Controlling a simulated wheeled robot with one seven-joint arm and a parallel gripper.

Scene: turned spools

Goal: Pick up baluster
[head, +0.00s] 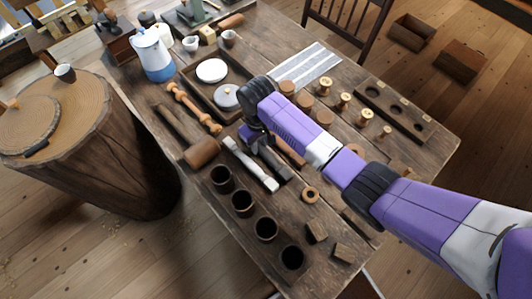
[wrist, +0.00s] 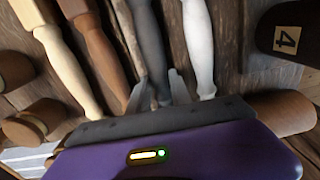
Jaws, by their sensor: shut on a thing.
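My gripper (wrist: 160,92) is shut on a dark grey baluster (wrist: 150,45), with one finger on each side of its narrow end. In the head view the dark grey baluster (head: 273,165) lies beside a white baluster (head: 250,163), partly under my gripper (head: 252,142). In the wrist view the white baluster (wrist: 198,45) is just right of it. A brown baluster (wrist: 98,48) and a pale wood baluster (wrist: 62,65) lie to its left. I cannot tell whether the grey one is clear of the table.
A wooden mallet (head: 202,152) and a turned wooden piece (head: 195,106) lie to the left. Several dark cups (head: 243,204) stand in a row near the front. Small spools (head: 345,100) stand at the right. A blue and white jug (head: 154,55) stands at the back.

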